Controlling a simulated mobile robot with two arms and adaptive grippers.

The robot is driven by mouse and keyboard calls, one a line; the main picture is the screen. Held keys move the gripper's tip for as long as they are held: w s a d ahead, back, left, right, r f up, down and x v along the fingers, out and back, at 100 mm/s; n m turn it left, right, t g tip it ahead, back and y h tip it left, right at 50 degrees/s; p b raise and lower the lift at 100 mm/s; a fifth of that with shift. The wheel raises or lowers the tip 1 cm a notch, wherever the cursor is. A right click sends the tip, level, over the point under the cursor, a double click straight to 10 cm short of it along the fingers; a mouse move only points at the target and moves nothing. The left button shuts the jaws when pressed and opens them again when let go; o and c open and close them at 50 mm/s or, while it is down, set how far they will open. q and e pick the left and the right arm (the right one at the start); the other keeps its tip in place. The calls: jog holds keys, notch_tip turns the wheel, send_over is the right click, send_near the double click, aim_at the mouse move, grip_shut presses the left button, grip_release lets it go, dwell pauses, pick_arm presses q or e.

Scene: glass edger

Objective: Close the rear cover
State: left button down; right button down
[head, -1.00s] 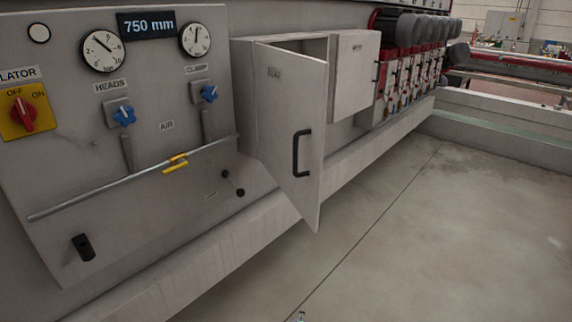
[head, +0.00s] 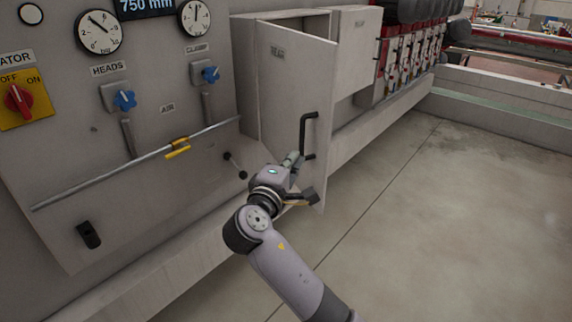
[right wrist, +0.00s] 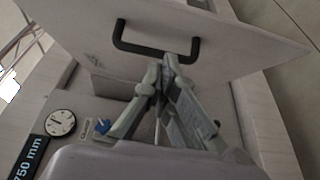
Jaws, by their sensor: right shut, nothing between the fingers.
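The rear cover (head: 286,95) is a pale hinged door marked REAR with a black handle (head: 303,136). It stands ajar, swung out from its grey box (head: 245,80). My right gripper (head: 293,160) is at the lower part of the door, just left of the handle's lower end in the head view. In the right wrist view, its fingers (right wrist: 160,75) are together and empty, pointing toward the door and the black handle (right wrist: 155,50). Whether they touch the door I cannot tell. My left gripper is not in view.
The control panel (head: 60,145) with gauges, blue knobs and a metal rod (head: 110,178) with a yellow clip is on the left. A second closed box (head: 357,50) stands behind the door. The floor (head: 450,230) at right is clear.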

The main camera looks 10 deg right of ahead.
aim_at(318, 140)
jog(key=shift+w+d+p, duration=0.4)
jog(key=shift+w+d, duration=0.2)
jog(key=shift+d, duration=0.35)
jog(key=shift+w+d+p, duration=0.35)
jog(key=shift+w+d, duration=0.25)
jog(key=shift+d, duration=0.3)
jog(key=shift+w+d+p, duration=0.4)
jog(key=shift+w+d, duration=0.2)
jog(key=shift+d, duration=0.35)
